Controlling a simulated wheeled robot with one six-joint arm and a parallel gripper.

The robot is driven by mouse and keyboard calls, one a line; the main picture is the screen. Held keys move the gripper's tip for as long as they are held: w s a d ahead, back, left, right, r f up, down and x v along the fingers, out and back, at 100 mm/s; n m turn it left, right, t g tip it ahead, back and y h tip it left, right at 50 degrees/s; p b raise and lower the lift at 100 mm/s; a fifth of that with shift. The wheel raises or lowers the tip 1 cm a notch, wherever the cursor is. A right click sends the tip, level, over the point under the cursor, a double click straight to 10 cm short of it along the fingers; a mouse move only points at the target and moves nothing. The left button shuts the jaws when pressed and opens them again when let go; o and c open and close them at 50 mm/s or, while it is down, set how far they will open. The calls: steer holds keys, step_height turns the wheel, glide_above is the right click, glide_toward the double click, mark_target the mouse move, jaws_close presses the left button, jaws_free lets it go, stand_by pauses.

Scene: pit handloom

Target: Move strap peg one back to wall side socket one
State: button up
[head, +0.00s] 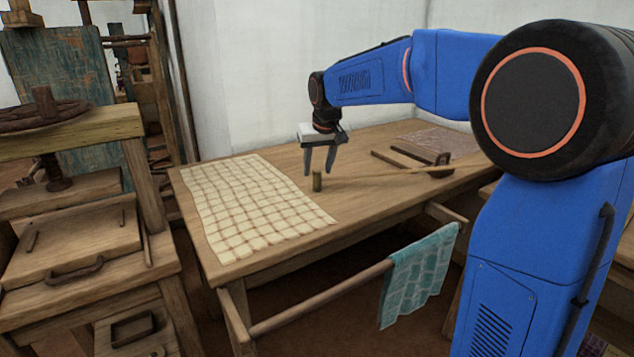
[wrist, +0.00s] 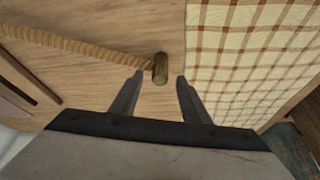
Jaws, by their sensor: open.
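A short olive-brown peg (head: 317,181) stands on the wooden table beside the checked cloth. A long tan strap or cord (head: 400,175) runs from it to the right across the table. In the wrist view the peg (wrist: 160,68) shows just beyond the fingertips, roughly centred between them, with the ribbed strap (wrist: 85,46) meeting its left side. My gripper (head: 318,172) is open and points down over the peg; its fingers also show in the wrist view (wrist: 160,77). I cannot tell whether the fingers flank the peg's top. I cannot make out any socket for certain.
A cream checked cloth (head: 245,203) covers the table's left part. Wooden bars with a dark block (head: 415,160) lie at the back right. A teal cloth (head: 420,270) hangs on a rail in front. A wooden loom frame (head: 75,235) stands left; a white wall (head: 250,75) is behind.

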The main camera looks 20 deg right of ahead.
mark_target(317, 171)
steer(key=x, duration=0.2)
steer(key=shift+w+f, duration=0.1)
steer(key=shift+f, duration=0.3)
jaws_close()
steer(key=shift+r, duration=0.1)
step_height(317, 171, up, 10)
steer(key=shift+f, duration=0.1)
